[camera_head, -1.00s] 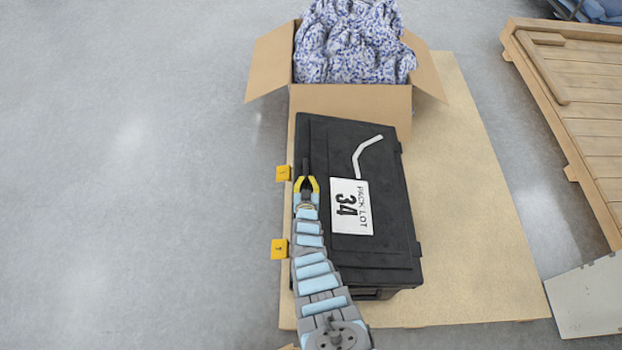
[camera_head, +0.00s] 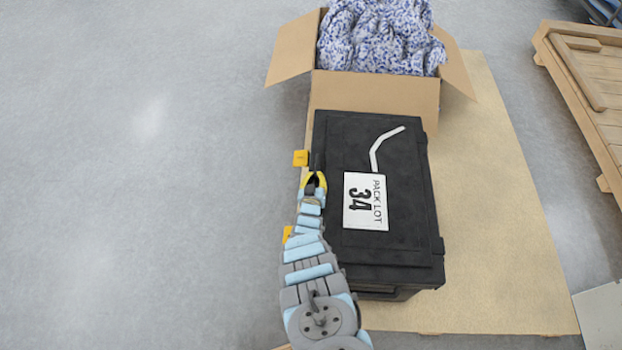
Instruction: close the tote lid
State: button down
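The black tote (camera_head: 385,293) stands on a tan board. Its black lid (camera_head: 405,215) lies over the top and looks down; the left seam is partly hidden by my arm, so I cannot tell if it is fully seated. The lid carries a white "PACK LOT 34" label (camera_head: 366,202) and a bent white strip (camera_head: 380,146). My gripper (camera_head: 317,162) is at the lid's left edge, toward its far end; I cannot tell whether it touches. Its dark fingers look close together, but any gap is too small to judge. A yellow tab (camera_head: 301,158) shows left of it, another (camera_head: 287,233) lower, partly hidden.
An open cardboard box (camera_head: 375,93) with blue-and-white patterned cloth (camera_head: 380,35) stands right behind the tote. The tan board (camera_head: 490,230) is bare to the right. A wooden pallet (camera_head: 590,90) is at the far right. Grey floor at left is clear.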

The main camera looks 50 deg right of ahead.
jog(key=shift+w+a+f+b, duration=0.1)
jog(key=shift+a+f+b, duration=0.05)
jog(key=shift+f+b, duration=0.25)
jog(key=shift+f, duration=0.15)
jog(key=shift+r+p, duration=0.35)
jog(key=shift+r, duration=0.05)
jog(key=s+a+r+p, duration=0.5)
jog(key=a+r+p, duration=0.1)
jog(key=a+p, duration=0.1)
jog(key=shift+a, duration=0.65)
jog(key=shift+w, duration=0.1)
